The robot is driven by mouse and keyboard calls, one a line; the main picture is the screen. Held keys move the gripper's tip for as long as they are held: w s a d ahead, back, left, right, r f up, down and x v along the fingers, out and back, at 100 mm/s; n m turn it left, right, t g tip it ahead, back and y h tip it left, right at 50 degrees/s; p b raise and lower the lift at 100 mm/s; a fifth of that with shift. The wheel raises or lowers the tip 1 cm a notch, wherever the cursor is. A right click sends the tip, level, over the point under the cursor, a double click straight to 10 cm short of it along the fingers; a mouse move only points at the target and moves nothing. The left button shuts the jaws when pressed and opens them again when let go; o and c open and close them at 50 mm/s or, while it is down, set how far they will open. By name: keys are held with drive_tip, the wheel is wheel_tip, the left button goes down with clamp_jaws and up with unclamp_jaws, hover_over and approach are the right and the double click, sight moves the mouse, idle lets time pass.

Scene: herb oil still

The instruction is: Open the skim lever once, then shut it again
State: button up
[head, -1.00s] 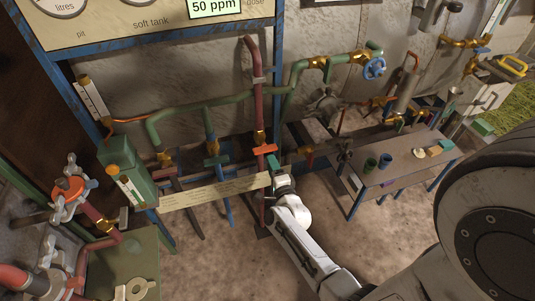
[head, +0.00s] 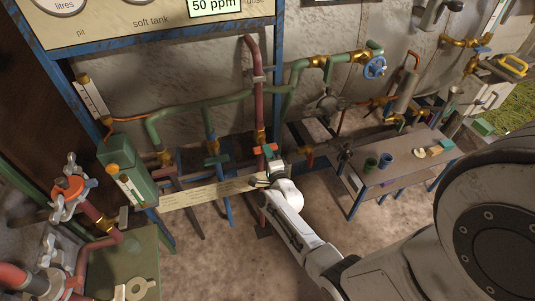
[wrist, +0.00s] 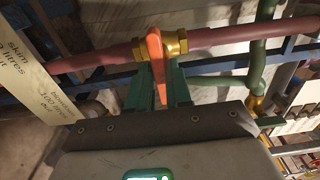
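The skim lever (wrist: 156,62) is an orange handle on a brass valve (wrist: 176,43) in a dark red pipe. In the wrist view it crosses the pipe, its free end pointing down toward my gripper. It also shows in the head view as a small orange bar (head: 263,149) at the lower end of the red pipe. My gripper (wrist: 163,84) has its green fingers on either side of the lever's end. I cannot tell whether they press on it. In the head view my gripper (head: 270,154) is right at the lever. A paper label (wrist: 35,75) reading "skim" hangs to its left.
A green box with a gauge (head: 125,168) stands farther left. A small bench (head: 385,180) with cups is to the right. Blue frame bars run behind the pipe.

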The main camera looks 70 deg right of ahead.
clamp_jaws()
drive_tip(key=shift+n, duration=0.3)
drive_tip(key=n, duration=1)
drive_tip(key=shift+p, duration=0.4)
drive_tip(key=shift+n, duration=0.3)
drive_tip(key=shift+o, duration=2.2)
unclamp_jaws()
drive_tip(key=shift+a, duration=0.15)
drive_tip(key=p+v, duration=0.2)
drive_tip(key=v, duration=0.8)
drive_tip(key=shift+s+a, duration=0.15)
drive_tip(key=shift+s, duration=0.15)
